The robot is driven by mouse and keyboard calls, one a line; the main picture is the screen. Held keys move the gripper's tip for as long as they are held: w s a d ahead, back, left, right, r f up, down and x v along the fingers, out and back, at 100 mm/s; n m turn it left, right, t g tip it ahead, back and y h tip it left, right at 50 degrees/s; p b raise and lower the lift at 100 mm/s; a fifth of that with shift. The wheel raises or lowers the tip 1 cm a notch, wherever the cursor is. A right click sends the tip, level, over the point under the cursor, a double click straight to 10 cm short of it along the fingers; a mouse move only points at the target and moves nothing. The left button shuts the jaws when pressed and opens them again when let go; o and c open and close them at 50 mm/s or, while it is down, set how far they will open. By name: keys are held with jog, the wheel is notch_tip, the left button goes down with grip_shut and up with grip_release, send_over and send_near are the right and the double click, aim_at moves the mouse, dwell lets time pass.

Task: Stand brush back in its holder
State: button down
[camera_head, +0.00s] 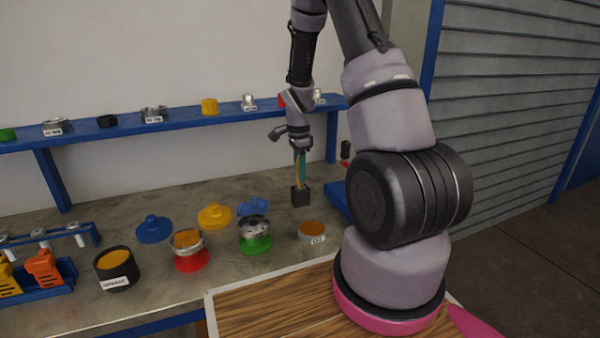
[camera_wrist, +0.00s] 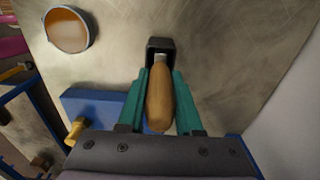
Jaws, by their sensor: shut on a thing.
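The brush has a wooden handle (camera_wrist: 160,100) and a pale metal collar. My gripper (camera_wrist: 160,105) is shut on the handle with its teal fingers, one on each side. In the head view, my gripper (camera_head: 300,165) points down over the back right of the bench. A black square block (camera_head: 300,196) is at the lower end of the brush, and it also shows in the wrist view (camera_wrist: 160,46). I cannot tell whether this block is the brush's head or a holder around it, nor whether it touches the bench.
A shallow cup with orange contents (camera_head: 311,231) stands just in front. A blue block (camera_head: 340,203) lies to the right, partly behind my arm. Flanged vessels (camera_head: 254,235), loose lids (camera_head: 153,229) and a black labelled pot (camera_head: 117,268) stand left. A blue shelf (camera_head: 180,122) runs behind.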

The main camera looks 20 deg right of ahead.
jog(key=c, duration=0.6)
grip_release()
jog(key=shift+f, duration=0.1)
jog(key=r, duration=1.2)
jog(key=shift+a+r, duration=0.15)
jog(key=shift+a, duration=0.05)
jog(key=s+a+r+n+t, duration=0.2)
jog(key=s+r+n, duration=0.2)
jog(key=s+r, duration=0.3)
jog(key=s+a+r+n+t+y, duration=0.1)
jog(key=s+a+r+n+t, duration=0.1)
jog(key=s+r+n, duration=0.3)
jog(key=s+a+r+n+t+y, duration=0.1)
jog(key=s+a+r+n+t, duration=0.2)
jog(key=s+r, duration=0.7)
jog(key=shift+s+a+r+n, duration=0.1)
jog(key=shift+s+a+n, duration=0.15)
jog(key=shift+s+n, duration=0.25)
jog(key=shift+s+a+r+n, duration=0.1)
jog(key=shift+s+a+n, duration=0.15)
jog(key=shift+s+n, duration=0.2)
jog(key=shift+w, duration=0.1)
